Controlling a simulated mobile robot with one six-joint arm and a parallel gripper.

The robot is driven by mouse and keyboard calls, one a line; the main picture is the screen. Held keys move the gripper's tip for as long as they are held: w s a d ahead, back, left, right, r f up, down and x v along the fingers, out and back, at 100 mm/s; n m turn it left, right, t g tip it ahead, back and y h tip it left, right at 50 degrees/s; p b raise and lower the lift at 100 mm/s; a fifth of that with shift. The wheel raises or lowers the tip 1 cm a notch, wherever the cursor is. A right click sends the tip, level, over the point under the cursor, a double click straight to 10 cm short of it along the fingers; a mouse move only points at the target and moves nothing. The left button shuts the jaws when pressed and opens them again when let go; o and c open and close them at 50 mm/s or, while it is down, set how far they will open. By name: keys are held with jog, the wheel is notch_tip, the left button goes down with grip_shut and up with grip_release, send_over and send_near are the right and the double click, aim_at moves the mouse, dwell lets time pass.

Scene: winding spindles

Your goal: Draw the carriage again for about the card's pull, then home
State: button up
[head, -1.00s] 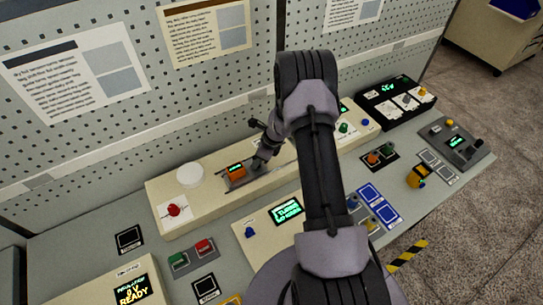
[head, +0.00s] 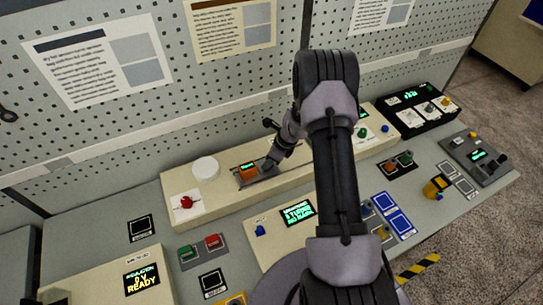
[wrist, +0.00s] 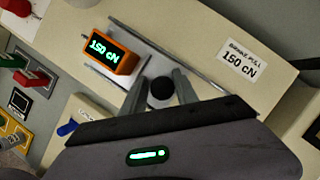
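The orange carriage (head: 248,171) sits on a rail on the long cream bench unit. In the wrist view the orange block (wrist: 112,54) shows a green readout of 150 cN. A card (wrist: 243,57) beside the rail reads brake pull 150 cN. My gripper (wrist: 161,92) has one finger on each side of a dark round knob (wrist: 161,88) beside the orange block, and looks shut on it. In the head view my gripper (head: 270,164) is at the carriage's right side; the arm hides part of the rail.
A white disc (head: 206,168) and a red knob (head: 186,202) are left of the carriage. In front stands a box with a green turns display (head: 298,212). Button boxes and blue-framed pads crowd the bench. The perforated wall (head: 120,140) rises close behind.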

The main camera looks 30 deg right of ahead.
jog(key=p+v, duration=0.1)
jog(key=v, duration=1.6)
jog(key=shift+r+p, duration=0.15)
jog(key=shift+p, duration=0.2)
jog(key=shift+d, duration=0.1)
